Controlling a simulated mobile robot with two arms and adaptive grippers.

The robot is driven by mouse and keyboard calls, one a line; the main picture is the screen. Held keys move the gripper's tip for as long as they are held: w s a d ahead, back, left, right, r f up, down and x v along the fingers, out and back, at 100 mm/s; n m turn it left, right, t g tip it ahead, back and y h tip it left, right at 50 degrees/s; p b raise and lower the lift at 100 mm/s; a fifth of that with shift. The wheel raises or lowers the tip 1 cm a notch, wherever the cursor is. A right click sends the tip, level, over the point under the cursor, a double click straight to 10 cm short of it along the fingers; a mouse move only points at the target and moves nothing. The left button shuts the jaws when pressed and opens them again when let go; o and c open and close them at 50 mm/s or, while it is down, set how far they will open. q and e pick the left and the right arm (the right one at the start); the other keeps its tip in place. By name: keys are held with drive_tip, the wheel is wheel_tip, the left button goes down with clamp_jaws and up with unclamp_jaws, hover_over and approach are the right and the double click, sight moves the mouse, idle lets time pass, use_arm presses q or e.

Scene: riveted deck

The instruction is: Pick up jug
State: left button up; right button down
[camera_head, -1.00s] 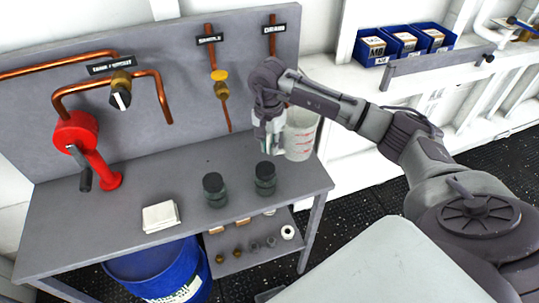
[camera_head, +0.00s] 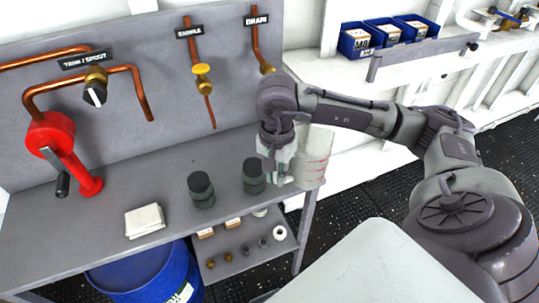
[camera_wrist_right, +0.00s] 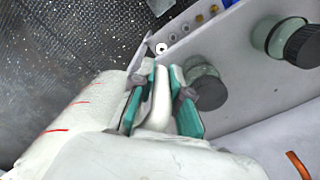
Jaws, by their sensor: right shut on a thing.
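The jug (camera_head: 316,152) is white and translucent with red marks. It is upright at the right end of the grey bench, partly hidden behind my right gripper (camera_head: 277,172). In the right wrist view the jug (camera_wrist_right: 68,120) fills the lower left, and its handle (camera_wrist_right: 160,98) lies between the teal pads of my right gripper (camera_wrist_right: 163,105). The gripper is shut on the handle. I cannot tell whether the jug's base touches the bench. My left gripper is not in view.
Two dark-lidded jars (camera_head: 201,190) stand on the bench close left of the gripper. A folded white cloth (camera_head: 144,220), a red hand pump (camera_head: 62,150) and copper pipes (camera_head: 140,90) are further left. A blue drum (camera_head: 150,272) is below. Blue bins (camera_head: 388,36) sit at the back right.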

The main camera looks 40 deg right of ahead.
drive_tip(key=s+a+b, duration=0.1)
drive_tip(key=s, duration=0.5)
drive_tip(key=shift+s+a+b, duration=0.3)
drive_tip(key=shift+s+b, duration=0.05)
drive_tip(key=shift+b, duration=0.05)
drive_tip(key=shift+s, duration=0.1)
drive_tip(key=c, duration=1.8)
unclamp_jaws()
drive_tip(key=shift+c, duration=0.2)
clamp_jaws()
